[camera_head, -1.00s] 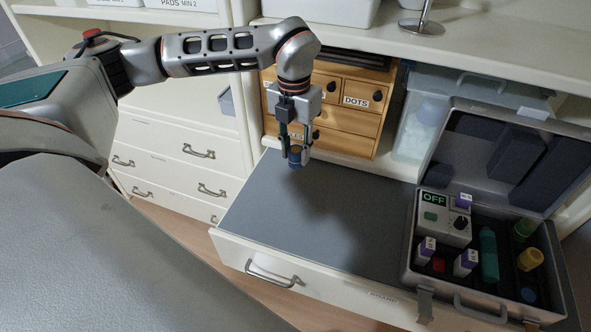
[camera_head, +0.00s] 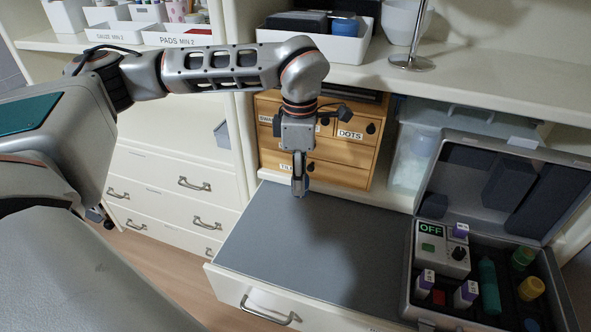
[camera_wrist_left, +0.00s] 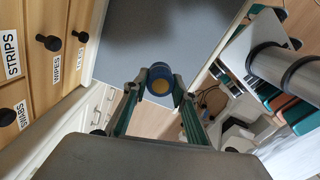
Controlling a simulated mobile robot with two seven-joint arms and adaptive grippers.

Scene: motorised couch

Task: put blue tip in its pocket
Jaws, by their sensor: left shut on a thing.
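My left gripper (camera_head: 299,188) hangs pointing down above the grey top of the pulled-out drawer (camera_head: 290,245), in front of the wooden drawer box. Its fingers are shut on the blue tip (camera_wrist_left: 160,70), a short blue cylinder with a yellowish round end, held between the fingertips in the left wrist view. In the head view the fingers hide most of it. The open grey case (camera_head: 407,275) stands at the right, well apart from the gripper. A blue round spot (camera_head: 530,324) shows in its near right part, cut by the frame edge. My right gripper is not in view.
The case holds a control box reading OFF (camera_head: 441,248), a teal bottle (camera_head: 489,287), a yellow-capped item (camera_head: 531,288), a green-capped item (camera_head: 523,258) and several purple-topped boxes. Its raised lid (camera_head: 447,215) stands behind. The drawer top between gripper and case is clear.

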